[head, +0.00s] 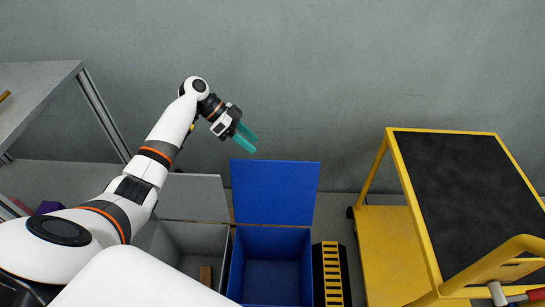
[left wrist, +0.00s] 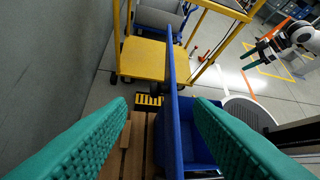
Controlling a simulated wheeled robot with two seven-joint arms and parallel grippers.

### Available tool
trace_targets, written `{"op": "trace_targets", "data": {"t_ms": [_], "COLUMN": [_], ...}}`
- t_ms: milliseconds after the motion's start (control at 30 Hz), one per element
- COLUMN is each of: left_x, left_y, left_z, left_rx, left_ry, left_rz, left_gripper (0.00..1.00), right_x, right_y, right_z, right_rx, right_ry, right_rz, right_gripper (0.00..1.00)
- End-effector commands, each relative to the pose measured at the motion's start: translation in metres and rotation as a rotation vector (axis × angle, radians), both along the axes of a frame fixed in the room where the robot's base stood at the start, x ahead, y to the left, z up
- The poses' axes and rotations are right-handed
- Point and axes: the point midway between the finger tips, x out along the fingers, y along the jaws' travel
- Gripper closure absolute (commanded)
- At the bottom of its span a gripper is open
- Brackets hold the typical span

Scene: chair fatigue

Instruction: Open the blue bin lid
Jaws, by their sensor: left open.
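The blue bin (head: 272,262) stands on the floor in the lower middle of the head view. Its blue lid (head: 275,192) is swung up and stands open at the back of the bin, leaving the inside visible and empty-looking. My left gripper (head: 246,138), with teal fingers, is open and empty, near the lid's upper left corner. In the left wrist view the lid (left wrist: 173,100) shows as a thin edge-on panel between the two fingers in the picture; I cannot tell any contact. My right gripper (left wrist: 257,58) shows small at the right of that view.
A grey bin (head: 195,245) with its lid up stands left of the blue bin. A black and yellow step (head: 331,275) stands at its right, then a yellow cart (head: 392,250) with a black top. A wall is behind. A grey table (head: 35,90) is at left.

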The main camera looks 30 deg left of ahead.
Motion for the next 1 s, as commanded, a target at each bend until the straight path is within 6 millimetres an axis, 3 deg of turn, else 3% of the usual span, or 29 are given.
{"op": "trace_targets", "data": {"t_ms": [200,400,867,1000], "left_x": [0.006,0.011,0.013,0.013], "left_y": [-0.034,-0.056,-0.065,-0.065], "left_z": [-0.032,-0.054,-0.062,-0.062], "left_rx": [-0.004,-0.003,-0.001,-0.001], "left_ry": [0.001,0.002,0.001,0.001], "left_rz": [-0.002,-0.001,0.000,0.000], "left_gripper": [0.53,0.53,0.53,0.74], "right_x": [0.000,-0.002,-0.003,-0.003], "right_y": [-0.001,-0.001,-0.001,-0.001], "right_z": [0.018,0.032,0.040,0.040], "right_rx": [0.000,0.001,0.001,0.001], "right_ry": [-0.012,-0.019,-0.021,-0.021], "right_rz": [-0.001,-0.003,-0.003,-0.004], "right_gripper": [0.34,0.34,0.34,0.34]}}
